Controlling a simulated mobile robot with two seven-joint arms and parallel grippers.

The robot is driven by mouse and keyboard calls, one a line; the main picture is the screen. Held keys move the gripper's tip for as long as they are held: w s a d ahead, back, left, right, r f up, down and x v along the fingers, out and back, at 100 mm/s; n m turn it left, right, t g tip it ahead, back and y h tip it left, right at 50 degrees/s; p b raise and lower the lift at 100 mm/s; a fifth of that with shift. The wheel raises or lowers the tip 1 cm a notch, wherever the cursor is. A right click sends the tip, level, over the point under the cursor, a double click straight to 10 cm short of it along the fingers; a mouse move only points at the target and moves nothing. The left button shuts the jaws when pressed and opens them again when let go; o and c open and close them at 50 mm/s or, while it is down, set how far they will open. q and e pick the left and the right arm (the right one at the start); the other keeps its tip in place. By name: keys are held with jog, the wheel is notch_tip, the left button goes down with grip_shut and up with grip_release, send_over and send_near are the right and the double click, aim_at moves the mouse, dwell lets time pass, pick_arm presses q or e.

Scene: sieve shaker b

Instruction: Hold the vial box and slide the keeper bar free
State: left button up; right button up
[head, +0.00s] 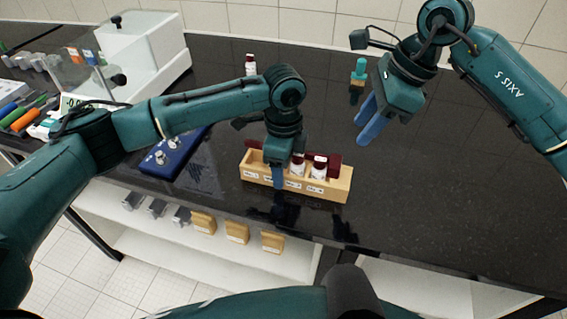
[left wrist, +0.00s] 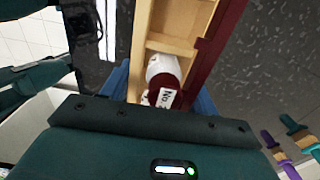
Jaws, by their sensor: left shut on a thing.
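The vial box (head: 330,188) is a light wooden rack with white labels on its front, standing on the dark bench. White vials with dark red caps (head: 319,168) stand in it; one vial (left wrist: 165,72) shows in the left wrist view. The dark red keeper bar (head: 334,160) runs along the box's far side; it also shows in the left wrist view (left wrist: 222,40). My left gripper (head: 279,172) is shut across the box, one blue finger in front; the far finger is hidden in the head view. My right gripper (head: 361,134) hangs open and empty, right of and above the box.
A blue panel (head: 172,155) lies left of the box. A white cased instrument (head: 150,50) and several hand tools (head: 25,115) are far left. The bench right of the box is clear.

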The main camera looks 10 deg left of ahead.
aim_at(339, 162)
jog(key=shift+o, duration=1.3)
jog(key=shift+f, duration=0.2)
jog(key=shift+o, duration=0.6)
jog(key=shift+s+d+f+y, duration=0.1)
jog(key=shift+s+f+y, duration=0.1)
jog(key=shift+f+y, duration=0.25)
jog(key=shift+o, duration=1.3)
jog(key=f+y, duration=0.1)
jog(key=d+f+y, duration=0.1)
jog(key=y, duration=0.1)
jog(key=s+f+g+y, duration=0.1)
jog(key=shift+d+y, duration=0.25)
jog(key=shift+d, duration=0.15)
jog(key=d+f+m+t+y, duration=0.2)
jog(key=d+y, duration=0.2)
jog(key=d, duration=0.1)
jog(key=x, duration=1.1)
jog(key=shift+w+a+f, duration=0.1)
jog(key=shift+w+f, duration=0.1)
jog(key=shift+w, duration=0.15)
